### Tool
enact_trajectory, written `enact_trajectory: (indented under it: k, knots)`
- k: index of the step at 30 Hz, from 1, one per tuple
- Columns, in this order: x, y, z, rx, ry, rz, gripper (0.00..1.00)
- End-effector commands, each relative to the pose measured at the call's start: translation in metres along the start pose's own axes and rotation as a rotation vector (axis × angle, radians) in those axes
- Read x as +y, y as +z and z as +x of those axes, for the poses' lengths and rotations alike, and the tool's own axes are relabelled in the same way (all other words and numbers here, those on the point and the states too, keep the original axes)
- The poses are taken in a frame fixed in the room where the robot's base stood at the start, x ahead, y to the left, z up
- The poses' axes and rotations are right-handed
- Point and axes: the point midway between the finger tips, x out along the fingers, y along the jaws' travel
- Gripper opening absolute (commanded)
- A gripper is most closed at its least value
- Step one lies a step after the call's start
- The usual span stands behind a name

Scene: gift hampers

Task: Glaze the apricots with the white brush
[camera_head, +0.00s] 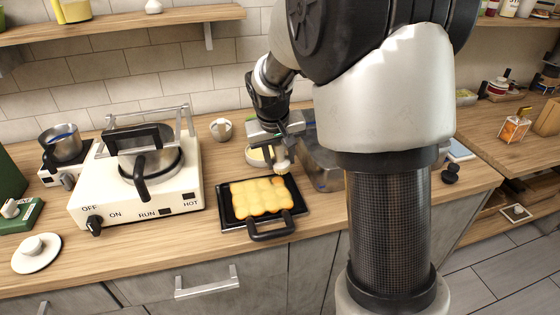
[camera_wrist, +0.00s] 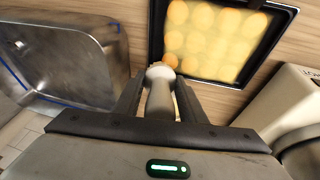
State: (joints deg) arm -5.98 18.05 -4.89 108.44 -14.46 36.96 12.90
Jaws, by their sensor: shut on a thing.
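The apricots (camera_head: 257,198) sit in rows in a black tray with a handle (camera_head: 271,232) on the counter. They also show at the top of the wrist view (camera_wrist: 212,40), with a glossy yellow look. My gripper (camera_head: 274,147) is above the back right part of the tray. In the wrist view my gripper (camera_wrist: 160,102) is shut on the brush's pale handle (camera_wrist: 160,98). The brush (camera_head: 280,163) points down, its pale head just over the apricots near the back right corner. I cannot tell whether the bristles touch them.
A white machine (camera_head: 135,190) with a round lidded plate stands left of the tray. A metal basin (camera_wrist: 70,58) is close on the other side. A pale bowl (camera_head: 255,158) sits behind the tray. A white pot (camera_head: 221,129) stands near the wall. A white dish (camera_head: 36,254) lies front left.

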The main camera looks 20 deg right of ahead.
Motion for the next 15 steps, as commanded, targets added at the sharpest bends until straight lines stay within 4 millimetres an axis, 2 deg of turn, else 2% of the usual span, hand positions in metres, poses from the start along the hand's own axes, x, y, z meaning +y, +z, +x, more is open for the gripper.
enact_trajectory:
  k: [3,15]
  knots:
    - [0.003,-0.006,-0.014,0.002,0.0,0.001,0.15]
    - [0.01,-0.018,-0.041,0.001,0.0,0.001,0.15]
